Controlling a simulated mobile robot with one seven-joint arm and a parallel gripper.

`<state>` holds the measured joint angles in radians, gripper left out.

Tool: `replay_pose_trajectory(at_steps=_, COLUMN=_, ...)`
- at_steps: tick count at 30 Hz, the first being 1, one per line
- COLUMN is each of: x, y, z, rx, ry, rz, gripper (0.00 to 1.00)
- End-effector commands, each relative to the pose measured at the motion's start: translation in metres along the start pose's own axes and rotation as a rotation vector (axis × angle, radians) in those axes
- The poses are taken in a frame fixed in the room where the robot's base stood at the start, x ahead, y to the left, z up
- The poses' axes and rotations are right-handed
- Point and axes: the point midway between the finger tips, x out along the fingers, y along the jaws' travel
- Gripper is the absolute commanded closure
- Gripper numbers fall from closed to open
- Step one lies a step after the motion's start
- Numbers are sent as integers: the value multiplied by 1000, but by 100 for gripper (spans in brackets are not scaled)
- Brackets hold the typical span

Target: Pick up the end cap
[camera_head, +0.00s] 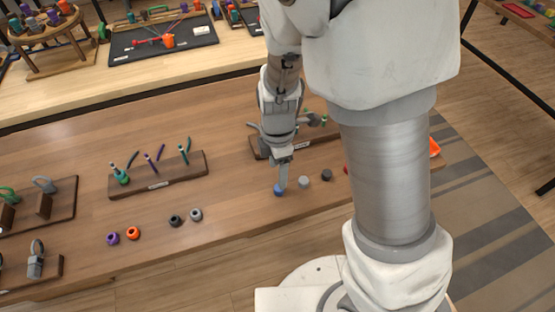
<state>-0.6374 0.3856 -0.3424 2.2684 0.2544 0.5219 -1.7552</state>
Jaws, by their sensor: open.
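My gripper (282,178) points down over the front part of the wooden table. It is right at a small blue cap (278,190), with a finger overlapping it in this view. Whether the cap is between the fingers cannot be told. A grey cap (304,182) and a dark grey cap (326,175) stand in a row to the right of the blue one. The frames do not show which of these is the end cap. The jaws are open.
Purple (113,239), orange (133,233), black (175,221) and grey (196,214) rings lie left on the table (240,215). Another rack (258,148) is partly hidden behind my arm. Hooked stands are far left.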

Motion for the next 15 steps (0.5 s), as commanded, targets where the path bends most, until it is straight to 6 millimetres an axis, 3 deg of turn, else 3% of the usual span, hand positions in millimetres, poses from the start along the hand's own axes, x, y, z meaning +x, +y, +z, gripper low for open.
replay_pose_trajectory(at_steps=3, x=19, y=-1, z=0, rx=1, ry=0, rz=-3, gripper=30)
replay_pose_trajectory(at_steps=10, x=32, y=0, z=1, rx=1, ry=0, rz=-1, gripper=30)
replay_pose_trajectory(at_steps=15, x=56, y=2, z=5, rx=3, ry=-1, rz=-4, gripper=30)
